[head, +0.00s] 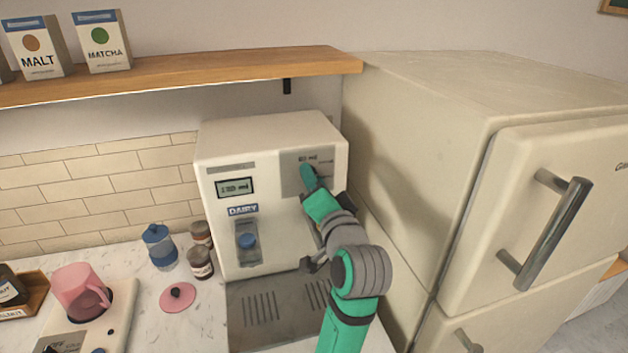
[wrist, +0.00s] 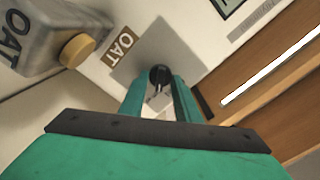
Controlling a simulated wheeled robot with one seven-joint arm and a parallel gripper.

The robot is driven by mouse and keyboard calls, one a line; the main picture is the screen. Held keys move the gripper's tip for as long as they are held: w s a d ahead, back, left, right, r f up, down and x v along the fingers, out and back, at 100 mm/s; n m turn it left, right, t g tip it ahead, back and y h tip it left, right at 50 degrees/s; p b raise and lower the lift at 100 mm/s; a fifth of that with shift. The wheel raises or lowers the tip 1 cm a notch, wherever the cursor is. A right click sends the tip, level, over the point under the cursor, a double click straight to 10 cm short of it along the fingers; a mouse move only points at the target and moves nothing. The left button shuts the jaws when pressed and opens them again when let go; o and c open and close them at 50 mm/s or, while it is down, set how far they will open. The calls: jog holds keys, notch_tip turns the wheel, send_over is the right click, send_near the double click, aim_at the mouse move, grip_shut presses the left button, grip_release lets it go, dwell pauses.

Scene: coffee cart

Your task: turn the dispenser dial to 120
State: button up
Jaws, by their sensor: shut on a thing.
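The cream dispenser (head: 265,135) stands against the tiled wall, with a small display (head: 235,187) whose figure is too small to read surely. Its grey dial plate (head: 291,184) is at the upper right of the front and also shows in the wrist view (wrist: 185,50). In the wrist view my gripper (wrist: 158,90) is shut on the dark round dial (wrist: 160,74). The dial's pointer and setting cannot be made out.
A tall cream fridge (head: 440,120) stands close on the right. A wooden shelf (head: 180,76) runs above. The oat spout (wrist: 45,35) is near my gripper. A pink pitcher (head: 80,290), jars and a blue-lidded canister (head: 158,246) stand on the left.

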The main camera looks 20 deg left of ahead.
jog(key=shift+m, duration=0.6)
jog(key=o, duration=1)
jog(key=v, duration=1.1)
jog(key=shift+w, duration=0.1)
